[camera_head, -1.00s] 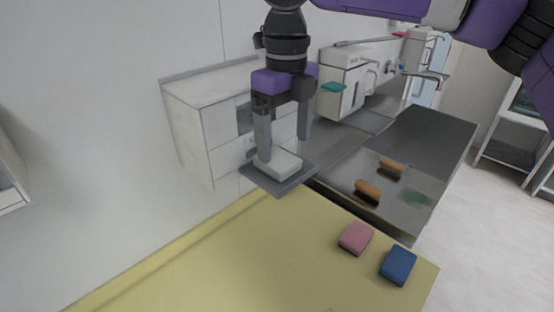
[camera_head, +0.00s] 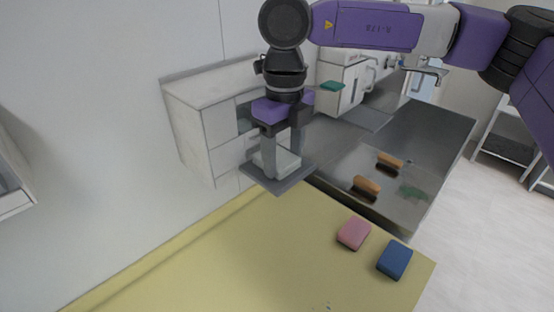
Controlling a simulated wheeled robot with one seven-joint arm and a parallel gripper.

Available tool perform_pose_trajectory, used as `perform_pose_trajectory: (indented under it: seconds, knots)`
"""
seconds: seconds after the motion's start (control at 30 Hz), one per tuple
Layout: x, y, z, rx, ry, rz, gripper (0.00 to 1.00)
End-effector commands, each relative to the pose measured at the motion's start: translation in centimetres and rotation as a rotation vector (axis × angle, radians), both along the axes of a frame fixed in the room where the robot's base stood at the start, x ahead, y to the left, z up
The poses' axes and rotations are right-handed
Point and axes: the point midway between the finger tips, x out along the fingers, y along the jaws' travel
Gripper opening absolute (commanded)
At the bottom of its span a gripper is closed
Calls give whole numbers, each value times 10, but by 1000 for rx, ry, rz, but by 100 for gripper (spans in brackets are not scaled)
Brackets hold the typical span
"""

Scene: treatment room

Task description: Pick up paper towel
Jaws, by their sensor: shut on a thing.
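The paper towel, a white folded block (camera_head: 286,160), rests on a small grey tray (camera_head: 280,187) beside the yellow counter. My gripper (camera_head: 282,162) points down over the tray, its two grey fingers on either side of the paper towel. It is shut on the paper towel, and the near finger hides part of it. I see no clear gap between the paper towel and the tray.
A white drawer cabinet (camera_head: 205,120) stands close behind my gripper by the wall. The yellow counter (camera_head: 210,260) holds a pink sponge (camera_head: 353,233) and a blue sponge (camera_head: 394,260). Two brushes (camera_head: 366,187) lie on the metal surface to the right.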

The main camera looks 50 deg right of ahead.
Motion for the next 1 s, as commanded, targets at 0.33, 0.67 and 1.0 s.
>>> perform_pose_trajectory:
  seconds: [0.33,0.67,1.0]
  knots:
    - [0,0,16,-1,-1,0,20]
    - [0,0,100,-2,-2,-1,20]
    - [1,0,173,-1,-2,-1,20]
